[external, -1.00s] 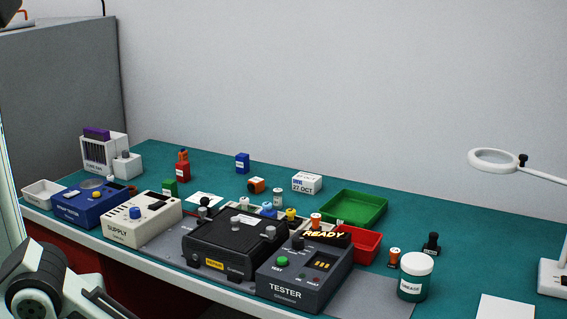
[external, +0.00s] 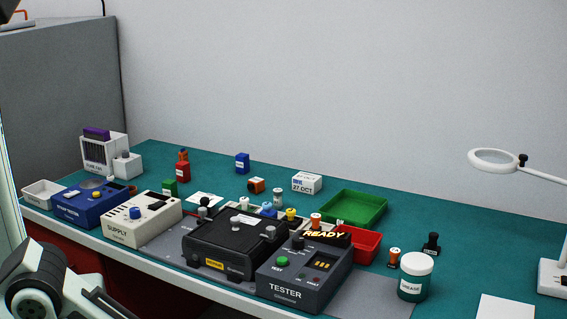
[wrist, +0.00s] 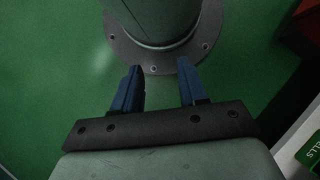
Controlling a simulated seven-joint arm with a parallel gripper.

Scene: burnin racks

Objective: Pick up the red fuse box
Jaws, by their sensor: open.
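A small upright red box (external: 183,172) with a pale label stands on the teal bench, left of centre toward the back. It looks like the red fuse box. An orange-topped item (external: 183,155) stands right behind it, and a green box (external: 170,187) stands in front of it to the left. My gripper (wrist: 159,67) shows in the wrist view with its two blue fingers apart and nothing between them. The red box is not recognisable in the wrist view, and my gripper's fingers are out of sight in the external view.
A white supply unit (external: 140,218), a blue tester (external: 90,203), a black fixture (external: 215,247) and a dark tester (external: 303,275) line the front edge. A blue box (external: 242,163) stands behind. A green tray (external: 372,222) lies right. Bare bench surrounds the back edge.

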